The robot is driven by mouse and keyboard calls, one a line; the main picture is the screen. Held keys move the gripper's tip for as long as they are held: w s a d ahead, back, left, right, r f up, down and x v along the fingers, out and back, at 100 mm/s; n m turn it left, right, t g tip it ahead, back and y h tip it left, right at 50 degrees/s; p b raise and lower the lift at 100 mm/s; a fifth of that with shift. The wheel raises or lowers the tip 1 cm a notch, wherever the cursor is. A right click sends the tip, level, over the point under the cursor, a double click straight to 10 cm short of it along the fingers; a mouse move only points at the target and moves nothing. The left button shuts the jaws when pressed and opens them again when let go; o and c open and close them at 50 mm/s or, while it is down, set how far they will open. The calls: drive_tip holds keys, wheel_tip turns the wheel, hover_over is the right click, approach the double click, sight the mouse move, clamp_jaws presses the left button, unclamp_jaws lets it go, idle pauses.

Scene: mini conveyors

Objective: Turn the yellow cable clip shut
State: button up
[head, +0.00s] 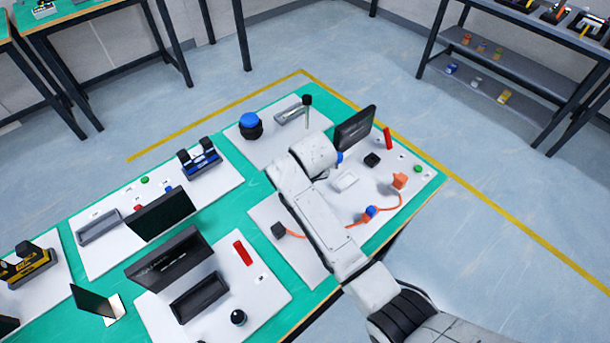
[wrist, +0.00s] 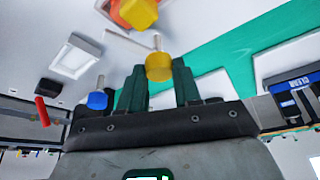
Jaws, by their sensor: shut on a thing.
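The yellow cable clip (wrist: 158,66) shows in the wrist view as a yellow knob with a thin pale stem. My gripper (wrist: 160,82) has its two dark green fingers on either side of this knob and is shut on it. How far the clip is turned cannot be told. In the head view my white arm hides the clip and the gripper. An orange cable (head: 391,208) runs on the white board from a dark block (head: 279,230) behind my arm to an orange block (head: 399,181), past a blue clip (head: 370,212).
A black screen (head: 355,128), a red bar (head: 387,138), a small black block (head: 372,160) and a white tray (head: 346,180) stand near my arm. A blue knob (wrist: 97,100) is left of the fingers. A blue-topped button (head: 250,125) stands farther back.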

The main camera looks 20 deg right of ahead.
drive_tip(key=shift+m+h, duration=0.4)
drive_tip(key=shift+m, duration=0.5)
drive_tip(key=o, duration=1)
drive_tip(key=shift+o, duration=0.2)
drive_tip(key=v, duration=1)
drive_tip(key=shift+a+r+b, duration=0.15)
drive_tip(key=shift+r+b, duration=0.15)
drive_tip(key=shift+r, duration=0.1)
